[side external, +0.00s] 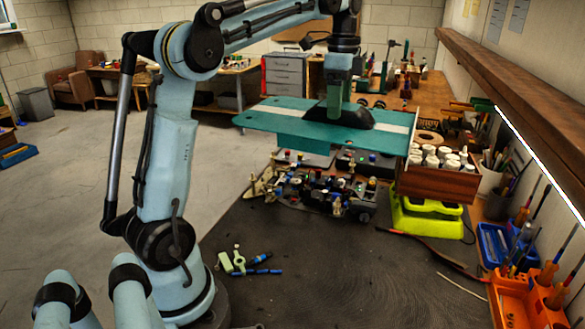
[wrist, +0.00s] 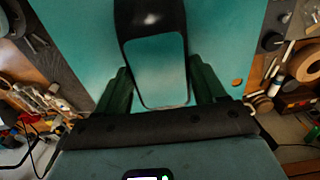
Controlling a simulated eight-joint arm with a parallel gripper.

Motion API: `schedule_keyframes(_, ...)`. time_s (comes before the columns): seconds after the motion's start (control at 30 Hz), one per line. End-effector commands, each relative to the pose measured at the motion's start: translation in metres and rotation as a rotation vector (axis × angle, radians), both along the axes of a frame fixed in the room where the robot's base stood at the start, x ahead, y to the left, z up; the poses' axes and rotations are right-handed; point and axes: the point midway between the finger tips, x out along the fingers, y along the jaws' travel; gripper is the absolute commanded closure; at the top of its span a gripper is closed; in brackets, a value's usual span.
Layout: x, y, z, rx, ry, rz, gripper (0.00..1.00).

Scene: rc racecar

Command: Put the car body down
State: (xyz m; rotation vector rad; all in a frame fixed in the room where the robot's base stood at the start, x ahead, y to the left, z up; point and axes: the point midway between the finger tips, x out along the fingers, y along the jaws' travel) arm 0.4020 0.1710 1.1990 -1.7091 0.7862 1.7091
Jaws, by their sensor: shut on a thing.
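The car body (side external: 275,119) is a flat teal shell with a white stripe and a black raised cabin. It hangs roughly level in the air in the side external view. My gripper (side external: 338,98) comes down from above and is shut on the car body at the cabin. The RC car chassis (side external: 318,188), with wheels and small parts, sits on the dark mat below the body, with a gap between them. In the wrist view the teal car body (wrist: 78,28) fills the upper middle, and the green fingers (wrist: 160,90) stand on either side of the cabin.
A wooden box of white bottles (side external: 440,178) on a lime-green stand (side external: 425,217) is close to the body's right end. Blue (side external: 495,243) and orange (side external: 525,300) tool bins line the right edge. Small green and blue parts (side external: 245,263) lie on the mat (side external: 340,280), whose front is mostly clear.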

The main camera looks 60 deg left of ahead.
Motion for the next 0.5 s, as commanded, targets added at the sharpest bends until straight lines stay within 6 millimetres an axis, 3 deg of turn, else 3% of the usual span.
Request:
schedule_keyframes(0.2, -0.032, -0.058, 0.011, 0.0, 0.0, -0.08, 0.6)
schedule_keyframes(0.5, -0.091, -0.123, 0.009, 0.0, 0.0, -0.188, 0.6)
